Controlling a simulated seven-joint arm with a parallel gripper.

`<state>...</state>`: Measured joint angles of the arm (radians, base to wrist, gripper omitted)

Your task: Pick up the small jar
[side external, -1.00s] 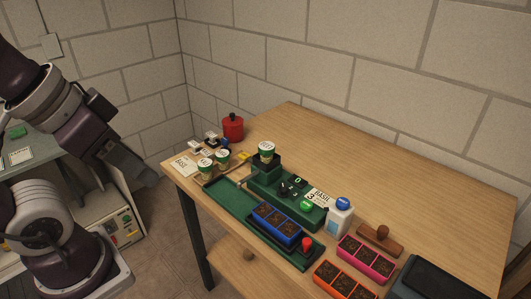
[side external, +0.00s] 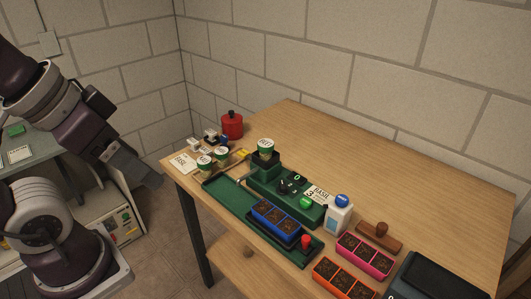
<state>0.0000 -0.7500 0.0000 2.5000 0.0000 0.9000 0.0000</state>
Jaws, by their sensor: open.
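Several small jars with white lids and green labels stand on the wooden table. One small jar (side external: 265,147) stands upright in a dark green holder at the back of the green rack. Two more, a left jar (side external: 204,164) and a right jar (side external: 221,154), stand side by side near the table's left end. I cannot tell which of them the task means. My gripper (side external: 150,178) is at the left, beyond the table's left edge and apart from all the jars. It is open, but its fingers are hard to make out.
A red pot (side external: 232,125) stands behind the jars. A green tray (side external: 232,205) holds a blue seedling box (side external: 274,219). A white bottle (side external: 339,216), a pink box (side external: 364,257) and an orange box (side external: 343,280) stand to the right. The table's back right is clear.

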